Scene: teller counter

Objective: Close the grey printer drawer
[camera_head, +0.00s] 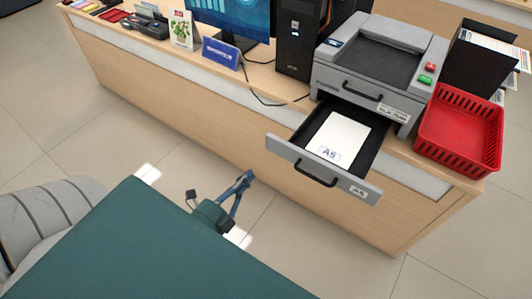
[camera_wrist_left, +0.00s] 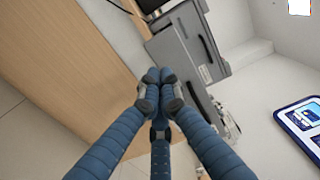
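The grey printer (camera_head: 375,65) stands on the counter. Its grey drawer (camera_head: 345,180) is pulled out over the counter's front edge, with a black handle (camera_head: 316,180) on its front and a white A5 sheet (camera_head: 338,136) inside. My left gripper (camera_head: 247,176) is left of the drawer front and apart from it. In the left wrist view its blue fingers (camera_wrist_left: 159,76) come together at the tips, with nothing seen between them. Grey printer parts (camera_wrist_left: 188,52) show beyond the fingertips there. My right gripper is not in view.
A red basket (camera_head: 462,130) stands right of the printer, with a black file holder (camera_head: 480,65) behind it. A black computer tower (camera_head: 297,40), monitor and blue sign (camera_head: 221,53) are to the left. The floor before the drawer is clear.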

